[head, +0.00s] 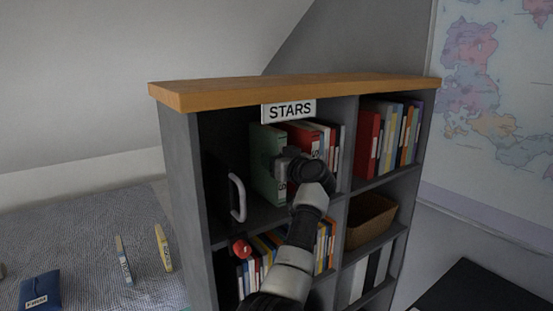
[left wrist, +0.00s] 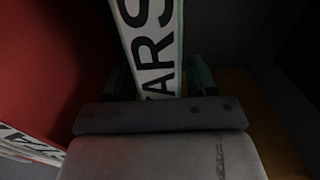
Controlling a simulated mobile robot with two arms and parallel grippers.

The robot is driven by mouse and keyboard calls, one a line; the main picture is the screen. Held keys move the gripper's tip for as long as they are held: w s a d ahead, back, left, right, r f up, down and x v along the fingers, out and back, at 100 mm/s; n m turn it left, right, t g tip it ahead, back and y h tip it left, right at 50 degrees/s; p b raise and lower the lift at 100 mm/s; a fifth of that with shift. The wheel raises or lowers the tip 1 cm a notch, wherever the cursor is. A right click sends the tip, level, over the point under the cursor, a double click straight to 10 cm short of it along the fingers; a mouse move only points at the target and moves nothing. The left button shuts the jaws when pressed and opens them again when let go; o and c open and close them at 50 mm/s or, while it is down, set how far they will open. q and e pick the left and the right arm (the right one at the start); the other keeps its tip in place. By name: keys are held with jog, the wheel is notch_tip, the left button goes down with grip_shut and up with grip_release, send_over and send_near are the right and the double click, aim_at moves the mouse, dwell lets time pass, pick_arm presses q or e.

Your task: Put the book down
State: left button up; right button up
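A green book (head: 265,163) stands upright in the upper left compartment of the shelf unit (head: 180,190), under the sign STARS (head: 289,110). Its white spine label (left wrist: 152,40) shows large black letters in the left wrist view. My left gripper (head: 294,165) is inside that compartment at the book's spine, its fingers (left wrist: 162,85) to either side of the label. The dark picture does not show whether they press on the book. My right gripper is not in view.
Red and pale books (head: 318,140) stand close on the right of the green book. A white handle-shaped thing (head: 238,198) is at the compartment's left. More books (head: 390,138) and a basket (head: 370,220) fill neighbouring compartments. A patterned surface (head: 80,250) lies at left.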

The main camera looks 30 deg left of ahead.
pick_arm(q)
jog(key=b+v, duration=0.1)
jog(key=v, duration=1.1)
jog(key=shift+b, duration=0.35)
jog(key=shift+a, duration=0.1)
